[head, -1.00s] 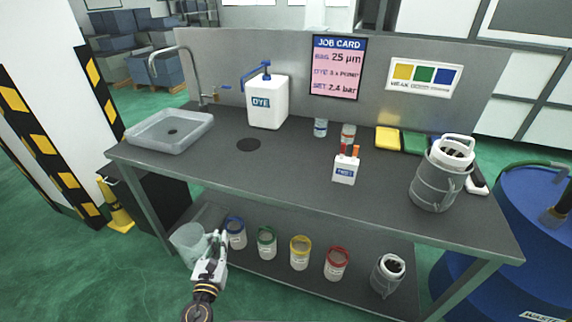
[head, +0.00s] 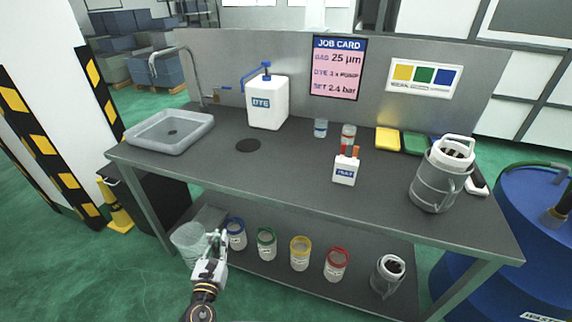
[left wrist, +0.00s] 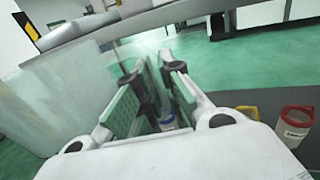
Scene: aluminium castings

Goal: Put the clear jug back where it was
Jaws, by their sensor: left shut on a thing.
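The clear jug (head: 187,242) is a see-through, empty-looking vessel at the left end of the lower shelf (head: 310,278) in the head view. It stands close to upright; I cannot tell whether its base touches the shelf. My left gripper (head: 217,241) is on its right side, shut on it, seemingly at the handle. In the left wrist view the jug's pale wall (left wrist: 75,95) fills the left, beside the green-padded fingers (left wrist: 150,100). The grip itself is partly hidden by the fingers. My right gripper is not in view.
Right of the jug on the shelf stand tubs with blue (head: 236,232), green (head: 266,242), yellow (head: 300,252) and red (head: 336,263) rims. A grey canister (head: 387,274) stands further right. The bench top (head: 240,172) overhangs the shelf, and a table leg (head: 155,215) is close left.

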